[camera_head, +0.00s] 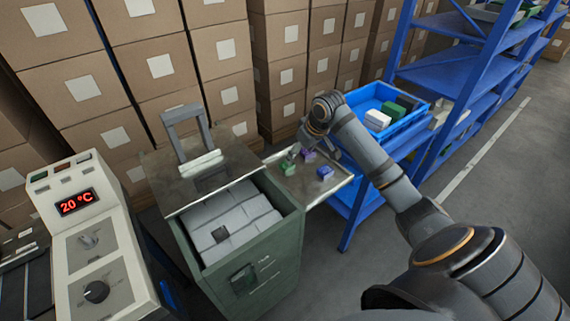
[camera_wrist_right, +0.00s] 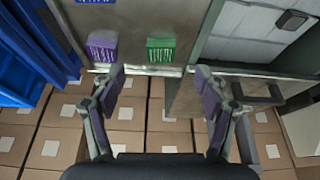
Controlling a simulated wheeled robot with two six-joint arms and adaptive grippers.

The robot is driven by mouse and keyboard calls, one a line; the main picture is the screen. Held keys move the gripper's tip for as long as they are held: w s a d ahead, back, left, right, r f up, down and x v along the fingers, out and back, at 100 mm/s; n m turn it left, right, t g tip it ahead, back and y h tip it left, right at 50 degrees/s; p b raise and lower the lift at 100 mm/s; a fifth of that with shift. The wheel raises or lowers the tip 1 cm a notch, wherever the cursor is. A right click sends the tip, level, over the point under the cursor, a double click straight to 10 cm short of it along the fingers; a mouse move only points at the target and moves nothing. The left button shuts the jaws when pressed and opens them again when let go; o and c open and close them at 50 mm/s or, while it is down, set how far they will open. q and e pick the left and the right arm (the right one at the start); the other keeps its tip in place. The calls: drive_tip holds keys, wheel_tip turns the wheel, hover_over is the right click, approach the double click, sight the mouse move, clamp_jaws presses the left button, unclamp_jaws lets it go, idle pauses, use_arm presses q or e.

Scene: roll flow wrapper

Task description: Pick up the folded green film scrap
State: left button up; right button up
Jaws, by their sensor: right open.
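The folded green film scrap (camera_head: 290,171) is a small green bundle on the metal side tray (camera_head: 320,191) beside the green machine. In the right wrist view the green scrap (camera_wrist_right: 161,50) lies ahead of my fingertips, roughly centred between them. My right gripper (camera_head: 298,152) is over the tray, close to the scrap. The wrist view shows my right gripper (camera_wrist_right: 158,80) open and empty, its fingers apart and not touching the scrap. My left gripper is not in view.
A purple scrap (camera_head: 309,155) and a blue scrap (camera_head: 325,172) share the tray. The green machine (camera_head: 262,259) holds pale blocks on the left. A blue crate (camera_head: 372,139) with white and green items stands right of the tray. Stacked cartons (camera_head: 225,95) rise behind.

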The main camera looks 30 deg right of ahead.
sight(290, 167)
drive_tip(key=x, duration=0.3)
drive_tip(key=shift+w+f, duration=0.1)
drive_tip(key=shift+w, duration=0.05)
drive_tip(key=shift+w+a+f, duration=0.1)
drive_tip(key=shift+w+f, duration=0.2)
drive_tip(key=shift+f, duration=0.25)
drive_tip(key=x, duration=0.4)
drive_tip(key=shift+w+a, duration=0.1)
drive_tip(key=shift+w, duration=0.15)
drive_tip(key=shift+w+f, duration=0.15)
drive_tip(key=shift+f, duration=0.15)
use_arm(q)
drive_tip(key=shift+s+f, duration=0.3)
use_arm(e)
drive_tip(key=c, duration=0.8)
